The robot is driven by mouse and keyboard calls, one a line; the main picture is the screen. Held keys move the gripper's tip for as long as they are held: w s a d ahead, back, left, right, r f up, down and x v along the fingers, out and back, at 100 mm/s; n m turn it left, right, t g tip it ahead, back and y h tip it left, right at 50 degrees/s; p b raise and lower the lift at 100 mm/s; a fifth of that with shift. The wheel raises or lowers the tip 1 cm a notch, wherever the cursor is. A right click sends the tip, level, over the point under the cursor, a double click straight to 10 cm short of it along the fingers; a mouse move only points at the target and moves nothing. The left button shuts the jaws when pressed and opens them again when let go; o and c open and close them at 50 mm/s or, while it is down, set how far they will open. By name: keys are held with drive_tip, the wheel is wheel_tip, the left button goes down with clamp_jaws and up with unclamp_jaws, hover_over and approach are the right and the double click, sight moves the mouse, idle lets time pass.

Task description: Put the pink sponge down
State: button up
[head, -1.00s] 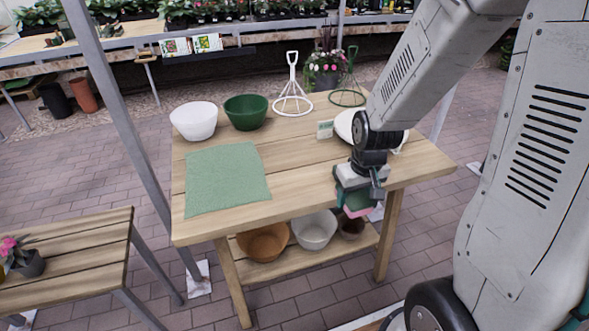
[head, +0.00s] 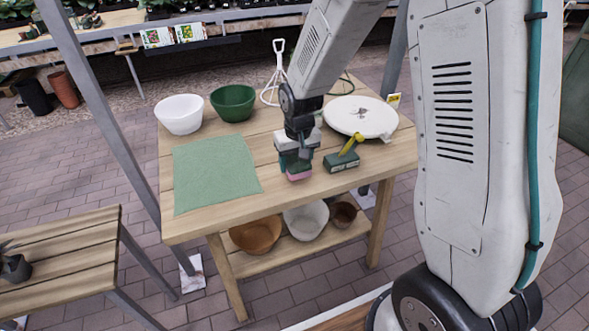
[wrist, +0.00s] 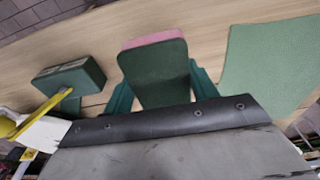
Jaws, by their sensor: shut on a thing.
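The pink sponge (head: 299,176) hangs at the lower end of my gripper (head: 296,158), over the front middle of the wooden table (head: 265,198). In the wrist view it is a dark green slab with a pink edge (wrist: 153,39), between the teal fingers of my gripper (wrist: 160,88). My gripper is shut on it. The sponge looks close to the tabletop; I cannot tell whether it touches. The green mat (head: 213,172) lies flat to its left, apart from it. The mat also shows at the right of the wrist view (wrist: 272,62).
A dark green block (head: 341,163) with a yellow handle (head: 351,144) sits close to the right. Behind it is a white round disc (head: 372,116). A white bowl (head: 180,115) and a green bowl (head: 233,103) stand at the back left. Bare wood lies between mat and gripper.

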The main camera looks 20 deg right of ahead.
drive_tip(key=shift+w+a+f, duration=0.15)
drive_tip(key=shift+w+f, duration=0.05)
drive_tip(key=shift+f, duration=1.55)
drive_tip(key=shift+f, duration=0.1)
drive_tip(key=o, duration=1.2)
